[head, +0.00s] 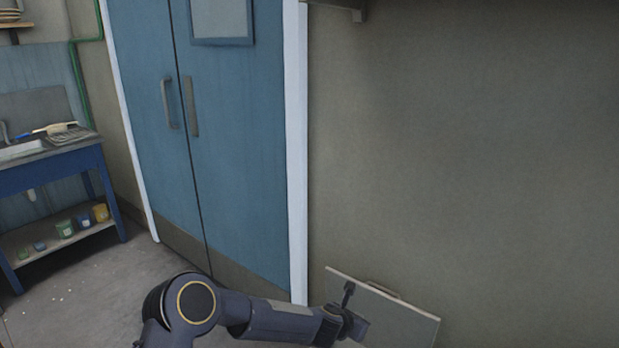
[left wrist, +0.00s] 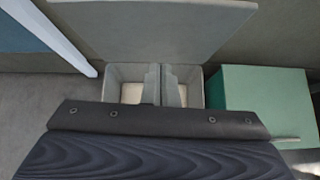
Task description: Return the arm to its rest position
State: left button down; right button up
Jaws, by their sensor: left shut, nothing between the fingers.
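My left arm (head: 255,318) comes in from the bottom of the head view and reaches right. My left gripper (head: 350,320) is at its end, in front of a raised grey panel with a small handle (head: 395,318). In the left wrist view the gripper's grey fingers (left wrist: 161,84) are together and empty, over an open bin with pale compartments (left wrist: 126,92). The raised grey panel (left wrist: 140,30) stands behind the bin. My right gripper is not in view.
A teal box (left wrist: 262,95) stands right of the bin. Blue double doors (head: 225,130) with a white frame (head: 297,150) are behind the arm. A blue sink table (head: 50,170) stands at the far left. The floor (head: 90,290) between is mostly clear.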

pick_arm(q)
jog(key=s+a+r+m+h+p, duration=0.1)
jog(key=a+r+m, duration=0.3)
jog(key=r, duration=0.4)
jog(key=s+a+r+m+p, duration=0.1)
jog(key=a+r+m, duration=0.3)
jog(key=r, duration=0.4)
jog(key=s+a+r+m, duration=0.7)
jog(key=s+a+r, duration=0.1)
jog(key=a+r, duration=0.15)
jog(key=s+a+m+g+y+p, duration=0.1)
jog(key=s+a+m, duration=0.4)
jog(key=s, duration=0.9)
jog(key=s+a+m+g+y+p, duration=0.1)
jog(key=s+a+m+y+p, duration=0.1)
jog(key=s+a+m, duration=0.4)
jog(key=s+a, duration=0.4)
jog(key=s, duration=0.4)
jog(key=shift+f+m+g+p, duration=0.2)
jog(key=shift+m+g+p, duration=0.1)
jog(key=shift+a, duration=0.1)
